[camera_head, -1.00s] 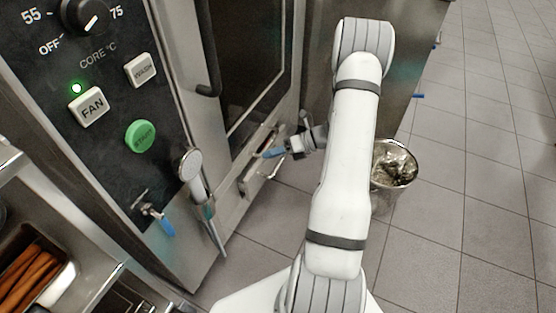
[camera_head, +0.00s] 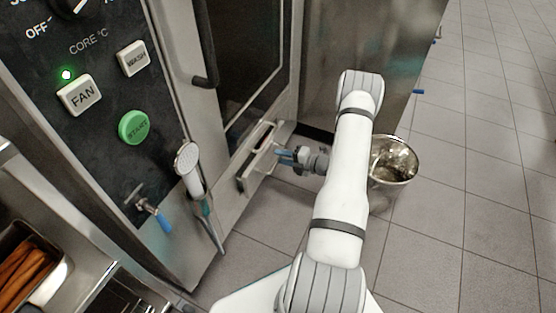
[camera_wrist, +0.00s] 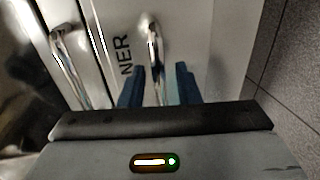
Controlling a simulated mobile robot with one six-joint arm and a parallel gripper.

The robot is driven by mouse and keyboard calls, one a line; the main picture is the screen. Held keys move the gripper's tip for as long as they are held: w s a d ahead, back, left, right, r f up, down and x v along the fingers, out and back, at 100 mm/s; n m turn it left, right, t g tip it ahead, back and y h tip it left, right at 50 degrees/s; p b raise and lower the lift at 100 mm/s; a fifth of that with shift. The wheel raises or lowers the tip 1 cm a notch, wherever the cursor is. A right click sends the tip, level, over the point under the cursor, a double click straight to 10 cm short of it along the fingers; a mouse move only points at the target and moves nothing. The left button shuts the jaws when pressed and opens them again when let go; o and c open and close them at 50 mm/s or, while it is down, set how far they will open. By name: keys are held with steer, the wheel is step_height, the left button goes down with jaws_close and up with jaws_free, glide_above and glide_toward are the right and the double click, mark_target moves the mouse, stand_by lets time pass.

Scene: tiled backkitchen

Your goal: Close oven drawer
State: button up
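The oven drawer (camera_head: 247,178) is a narrow metal front with a bar handle, low on the oven below its glass door. It seems to stand out a little from the oven; how far is hard to tell. My gripper (camera_head: 284,156) is just right of the drawer front in the head view, its blue fingers pointing at it. In the wrist view my gripper (camera_wrist: 160,86) has its two fingers apart, with a curved metal handle (camera_wrist: 155,55) in line with the gap between them. The letters "NER" show beside that handle. Contact with it cannot be made out.
The oven's control panel (camera_head: 105,100) and a hand shower (camera_head: 190,170) are on the left. A metal bin (camera_head: 396,158) stands on the floor right of my arm. A second handle (camera_wrist: 72,65) shows left in the wrist view. Tiled floor (camera_head: 480,200) is clear on the right.

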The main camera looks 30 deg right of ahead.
steer(key=shift+w+a, duration=0.3)
steer(key=shift+w, duration=0.1)
steer(key=shift+c, duration=0.2)
jaws_close()
